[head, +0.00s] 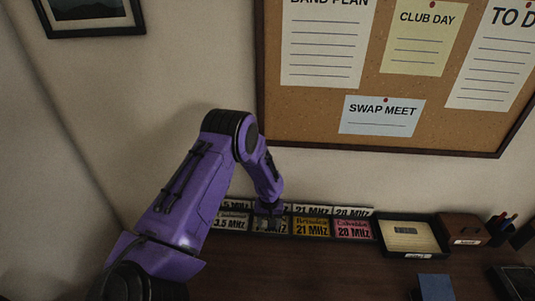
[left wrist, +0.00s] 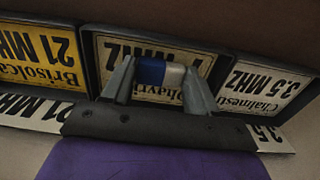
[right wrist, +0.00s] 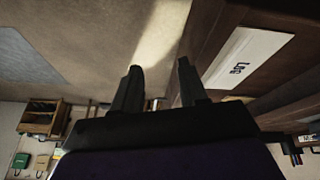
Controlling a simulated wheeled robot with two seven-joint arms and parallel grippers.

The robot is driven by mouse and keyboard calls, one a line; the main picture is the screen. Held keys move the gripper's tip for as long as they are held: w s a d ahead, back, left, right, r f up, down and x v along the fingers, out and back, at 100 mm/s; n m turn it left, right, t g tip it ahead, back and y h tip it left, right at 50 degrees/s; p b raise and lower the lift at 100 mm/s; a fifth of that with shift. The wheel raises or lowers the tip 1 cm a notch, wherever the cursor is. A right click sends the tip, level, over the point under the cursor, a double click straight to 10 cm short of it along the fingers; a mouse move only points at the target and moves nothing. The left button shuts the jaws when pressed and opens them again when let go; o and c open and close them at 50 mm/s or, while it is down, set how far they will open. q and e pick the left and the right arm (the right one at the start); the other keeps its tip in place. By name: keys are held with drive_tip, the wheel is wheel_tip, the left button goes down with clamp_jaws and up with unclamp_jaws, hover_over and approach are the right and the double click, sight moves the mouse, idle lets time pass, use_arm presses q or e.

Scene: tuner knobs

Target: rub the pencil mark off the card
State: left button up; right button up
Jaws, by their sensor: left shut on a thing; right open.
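My left gripper (head: 270,209) is over the second card from the left in a row of framed cards at the wall. In the left wrist view its fingers (left wrist: 156,82) are shut on a blue and white eraser (left wrist: 152,71). The eraser lies across the lower part of the cream 7 MHz card (left wrist: 119,50); I cannot tell whether it touches the card. The eraser and fingers hide part of the card's print, and I cannot make out a pencil mark. My right gripper (right wrist: 160,75) is open and empty.
The 3.5 MHz card (left wrist: 262,84) and the yellow 21 MHz card (head: 311,227) flank it, with a pink 28 MHz card (head: 352,229) further right. A black-rimmed tray (head: 430,246), a brown box (head: 465,226) and a blue object (head: 435,287) are to the right.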

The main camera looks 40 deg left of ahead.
sight(266, 224)
use_arm(q)
drive_tip(key=shift+w+d, duration=0.45)
drive_tip(key=shift+d, duration=0.4)
drive_tip(key=shift+s+a, duration=0.45)
drive_tip(key=shift+a, duration=0.25)
drive_tip(key=shift+s+a, duration=0.4)
drive_tip(key=shift+a, duration=0.25)
drive_tip(key=shift+w+d+r, duration=0.1)
drive_tip(key=shift+w+r, duration=0.05)
drive_tip(key=shift+r, duration=2.9)
